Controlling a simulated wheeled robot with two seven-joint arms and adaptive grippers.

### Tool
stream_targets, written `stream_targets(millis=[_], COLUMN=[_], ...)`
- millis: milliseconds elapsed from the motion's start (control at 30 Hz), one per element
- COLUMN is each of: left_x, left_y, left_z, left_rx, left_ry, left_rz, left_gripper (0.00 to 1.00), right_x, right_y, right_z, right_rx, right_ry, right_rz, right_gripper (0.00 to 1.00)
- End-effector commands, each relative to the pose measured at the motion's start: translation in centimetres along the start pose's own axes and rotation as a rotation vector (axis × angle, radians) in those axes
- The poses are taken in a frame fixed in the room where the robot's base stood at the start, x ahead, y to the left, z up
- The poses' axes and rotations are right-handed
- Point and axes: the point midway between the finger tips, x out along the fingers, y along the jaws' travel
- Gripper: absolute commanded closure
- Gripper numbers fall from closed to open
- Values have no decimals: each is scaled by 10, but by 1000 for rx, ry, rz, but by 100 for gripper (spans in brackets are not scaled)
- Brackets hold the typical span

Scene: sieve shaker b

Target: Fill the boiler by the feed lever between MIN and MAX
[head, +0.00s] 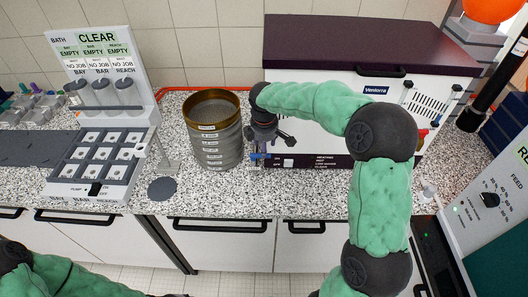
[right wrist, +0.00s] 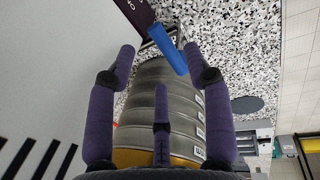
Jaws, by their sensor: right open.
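A light grey panel marked FEED (head: 477,215) stands at the right edge of the head view. A small black lever or knob (head: 490,200) is on its face. I cannot make out MIN or MAX marks or a water level. My right gripper (head: 270,137) is open, just right of the sieve stack and in front of the white cabinet. Its spread fingers (right wrist: 160,65) show in the right wrist view, with the sieve stack (right wrist: 150,98) beyond them and a blue handle (right wrist: 170,48) near the tips. My left arm is at the bottom left; its gripper is out of view.
The brass-rimmed sieve stack (head: 213,145) stands on the speckled counter (head: 225,200). A white cabinet with a dark lid (head: 370,40) is behind my right arm. A rack marked CLEAR (head: 97,70) and a tray (head: 98,160) are left. A dark disc (head: 162,188) lies on the counter.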

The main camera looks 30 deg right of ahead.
Motion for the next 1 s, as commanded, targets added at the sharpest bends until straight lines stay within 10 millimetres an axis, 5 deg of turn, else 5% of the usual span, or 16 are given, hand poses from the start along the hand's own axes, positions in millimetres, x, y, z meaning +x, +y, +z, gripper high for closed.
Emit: stream_targets(millis=[300,667,867,1000], left_x=[7,7,7,7], left_y=[-2,-2,-2,-2], left_z=[0,0,0,0], left_rx=[0,0,0,0], left_ry=[0,0,0,0], left_rz=[0,0,0,0], left_gripper=[60,60,60,60], right_x=[38,41,41,41], right_y=[0,0,0,0], right_z=[0,0,0,0], right_rx=[1,1,1,1], right_ry=[1,1,1,1], right_rz=[0,0,0,1], right_gripper=[49,49,100,100])
